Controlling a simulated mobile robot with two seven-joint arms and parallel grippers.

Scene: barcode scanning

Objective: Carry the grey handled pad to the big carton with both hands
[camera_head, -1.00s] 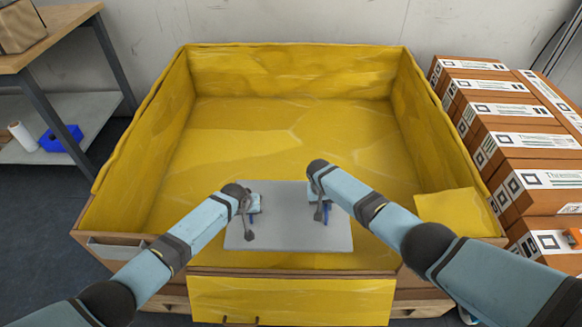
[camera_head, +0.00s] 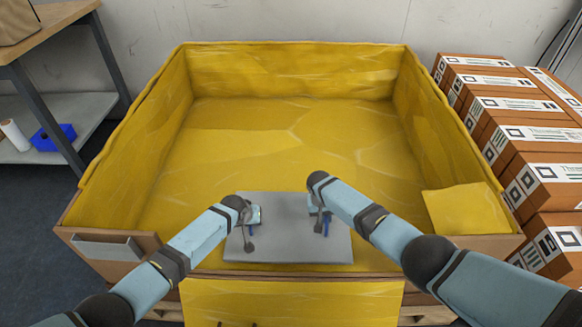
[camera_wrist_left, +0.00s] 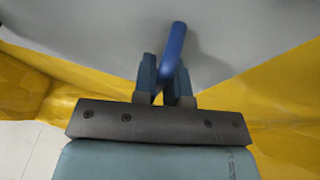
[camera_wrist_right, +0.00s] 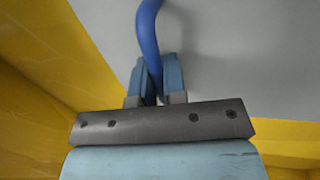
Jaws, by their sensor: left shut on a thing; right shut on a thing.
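The grey pad (camera_head: 285,240) is a flat rectangular plate with blue handles, held level over the near part of the big carton (camera_head: 230,150), which is yellow inside and open at the top. My left gripper (camera_head: 252,216) is shut on the left handle; the blue handle (camera_wrist_left: 173,48) shows between its fingers in the left wrist view. My right gripper (camera_head: 318,210) is shut on the right handle; that blue handle (camera_wrist_right: 149,40) shows between its fingers in the right wrist view. The pad's height above the carton floor is hard to tell.
Stacked brown boxes (camera_head: 550,175) with white labels stand right of the carton. A shelf table (camera_head: 60,20) with a blue bin (camera_head: 53,137) and a white roll (camera_head: 15,134) stands at the left. A yellow flap (camera_head: 462,208) lies at the carton's right near corner. The carton's middle is empty.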

